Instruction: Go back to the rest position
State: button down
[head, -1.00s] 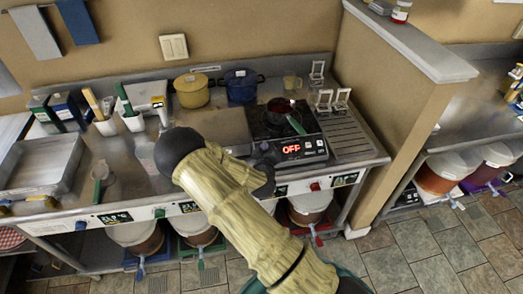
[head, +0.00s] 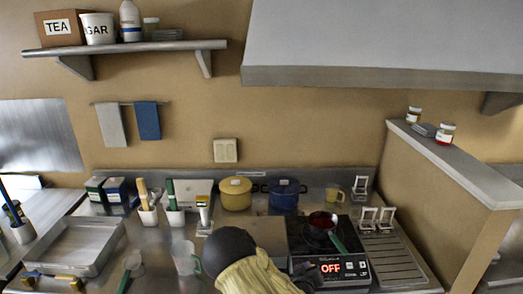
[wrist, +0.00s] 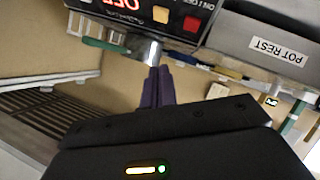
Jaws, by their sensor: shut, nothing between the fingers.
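My gripper (wrist: 158,88) shows in the wrist view as two dark fingers side by side, shut with nothing between them. In the head view my arm, in a beige sleeve, comes up from the bottom edge, and a dark part of my gripper (head: 308,277) shows by the front left corner of the hot plate (head: 342,272). The hot plate's display reads OFF in red. A small pan (head: 322,222) with dark red contents and a green handle stands on it. The fingers are empty and apart from the pan.
A yellow pot (head: 236,193) and a blue pot (head: 284,193) stand behind. A clear jug (head: 185,258) and a metal tray (head: 72,248) are to the left. A grey block labelled POT REST (wrist: 262,42) is near in the wrist view. A partition wall (head: 440,220) bounds the right.

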jog(key=s+r+m+g+y, duration=0.1)
jog(key=s+r+g, duration=0.4)
jog(key=s, duration=0.8)
jog(key=s+r+m+g+y, duration=0.2)
jog(key=s+r+g, duration=0.3)
jog(key=s+r, duration=0.4)
jog(key=s+y, duration=0.1)
jog(key=s, duration=0.3)
jog(key=shift+a+b, duration=0.4)
jog(key=shift+r, duration=0.1)
